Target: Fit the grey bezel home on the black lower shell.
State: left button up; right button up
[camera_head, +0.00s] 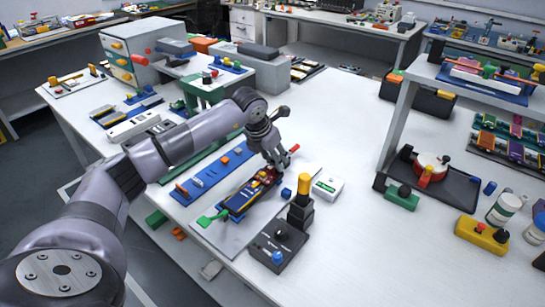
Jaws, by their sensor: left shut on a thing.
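A long dark tray-like assembly (238,203) with blue edges and small yellow and red parts lies on a grey mat (232,242); it looks like the black lower shell. My left gripper (277,165) is at its far right end, low over the mat. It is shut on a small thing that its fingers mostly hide. I cannot tell whether that is the grey bezel, nor whether it touches the shell. I cannot make out the bezel elsewhere. My right gripper is not in view.
A blue strip (215,174) lies to the left. A green-handled tool (212,217) lies at the near end. The white table (350,125) is clear towards the back right.

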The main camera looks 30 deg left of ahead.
pick_arm(q)
jog(key=shift+f+b, duration=0.85)
jog(key=shift+f, duration=0.3)
jog(key=o, duration=0.8)
jog(key=shift+r, duration=0.1)
jog(key=v, duration=1.2)
